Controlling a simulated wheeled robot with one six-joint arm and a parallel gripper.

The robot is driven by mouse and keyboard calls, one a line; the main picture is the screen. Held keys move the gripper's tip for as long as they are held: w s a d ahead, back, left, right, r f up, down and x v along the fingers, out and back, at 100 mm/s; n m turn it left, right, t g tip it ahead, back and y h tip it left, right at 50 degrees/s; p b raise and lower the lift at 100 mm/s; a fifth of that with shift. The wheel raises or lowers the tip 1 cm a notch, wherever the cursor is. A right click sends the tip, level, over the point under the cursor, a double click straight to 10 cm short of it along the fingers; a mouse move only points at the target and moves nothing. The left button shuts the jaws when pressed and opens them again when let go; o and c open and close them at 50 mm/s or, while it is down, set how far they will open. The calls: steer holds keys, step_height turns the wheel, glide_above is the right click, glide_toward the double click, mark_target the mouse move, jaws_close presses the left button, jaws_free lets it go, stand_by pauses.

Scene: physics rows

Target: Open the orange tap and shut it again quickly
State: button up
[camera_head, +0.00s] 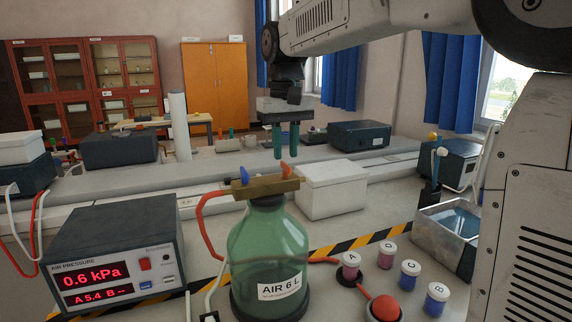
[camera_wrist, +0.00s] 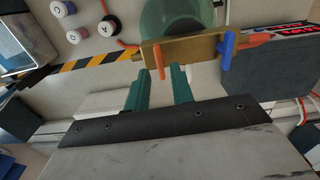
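The orange tap (camera_head: 286,170) is a small handle at the right end of a brass bar (camera_head: 264,187) on top of a green glass bottle (camera_head: 268,250) labelled AIR 6 L. A blue tap (camera_head: 244,174) sits at the bar's left end. My gripper (camera_head: 286,157) hangs above and apparently behind the bar, its two teal fingers pointing down. Contact with the orange tap is not visible.
An air pressure box (camera_head: 115,255) reading 0.6 kPa stands left of the bottle. A white box (camera_head: 332,188) is behind it. Lidded jars (camera_head: 409,275), a red knob (camera_head: 384,308) and a metal water tray (camera_head: 450,232) are to the right. An orange hose (camera_head: 203,225) runs from the bar.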

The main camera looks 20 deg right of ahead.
step_height(320, 180, up, 6)
stand_by(0.5)
steer(key=s+r, duration=0.2)
steer(key=s, duration=1.1)
jaws_close()
stand_by(1.5)
